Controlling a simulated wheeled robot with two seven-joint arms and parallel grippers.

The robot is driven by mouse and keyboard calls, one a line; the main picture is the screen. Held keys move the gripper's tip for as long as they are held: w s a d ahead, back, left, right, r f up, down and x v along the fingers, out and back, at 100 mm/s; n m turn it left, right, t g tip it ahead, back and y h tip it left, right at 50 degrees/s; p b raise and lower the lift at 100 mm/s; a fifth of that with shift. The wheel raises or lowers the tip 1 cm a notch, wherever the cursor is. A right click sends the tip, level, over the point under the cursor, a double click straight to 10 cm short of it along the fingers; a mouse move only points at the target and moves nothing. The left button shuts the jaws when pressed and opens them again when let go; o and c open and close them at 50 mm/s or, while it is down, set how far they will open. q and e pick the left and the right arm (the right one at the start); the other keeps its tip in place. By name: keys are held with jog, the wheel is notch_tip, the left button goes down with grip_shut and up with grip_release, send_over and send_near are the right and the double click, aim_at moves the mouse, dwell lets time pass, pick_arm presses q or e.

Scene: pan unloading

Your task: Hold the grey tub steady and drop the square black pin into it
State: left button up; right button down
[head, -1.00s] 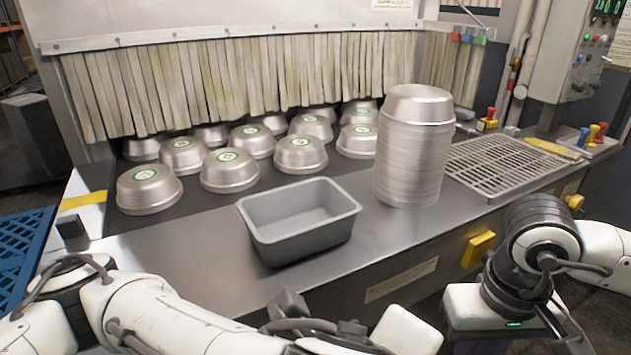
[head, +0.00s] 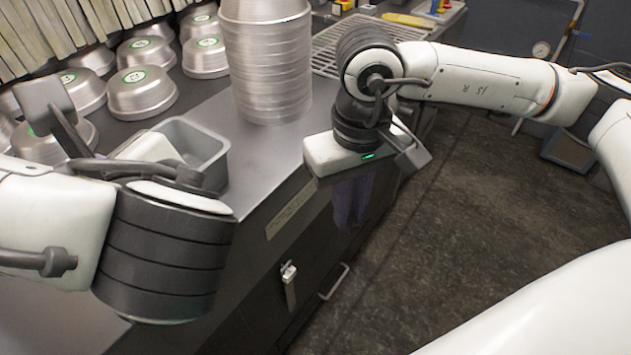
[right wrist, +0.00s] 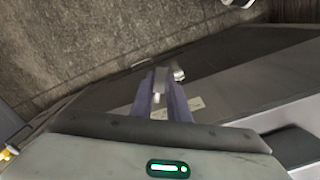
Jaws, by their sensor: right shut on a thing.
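The grey tub (head: 205,143) stands on the steel counter in the head view, partly hidden behind my left wrist. The white body of my left gripper (head: 148,150) is at the tub's near left side. Its fingers are hidden, so I cannot tell whether they touch the tub. My right gripper (head: 354,200) points down in front of the counter's edge, right of the tub and apart from it. In the right wrist view its fingers (right wrist: 160,105) are shut on a small, dim greyish thing (right wrist: 161,78), which seems to be the square black pin.
A tall stack of metal pans (head: 268,65) stands between the tub and the slotted grate (head: 345,45). Several upturned pans (head: 140,90) lie at the back left. A latch (head: 290,285) sticks out of the cabinet front.

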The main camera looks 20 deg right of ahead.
jog(key=shift+w+a+r+m, duration=0.2)
jog(key=shift+a+m, duration=0.05)
jog(key=shift+m, duration=0.3)
jog(key=shift+w+a+r+m, duration=0.15)
jog(key=shift+a+m, duration=0.05)
jog(key=shift+m, duration=0.35)
pick_arm(q)
notch_tip(320, 180, down, 8)
jog(key=shift+r, duration=0.15)
jog(key=x, duration=0.6)
jog(key=shift+w+a+f, duration=0.1)
jog(key=shift+f, duration=0.25)
jog(key=shift+w+a+f, duration=0.2)
jog(key=shift+w+f, duration=0.05)
jog(key=shift+w, duration=0.25)
pick_arm(e)
jog(key=w+a+r+n+y, duration=0.2)
jog(key=w+a+r+n, duration=0.3)
jog(key=a+r+n, duration=0.5)
jog(key=w+a+r+n+y, duration=0.2)
jog(key=w+a+r+n, duration=0.3)
jog(key=a+r+n, duration=0.5)
jog(key=shift+w+a+r, duration=0.2)
jog(key=shift+w+r, duration=0.2)
jog(key=shift+r, duration=2.05)
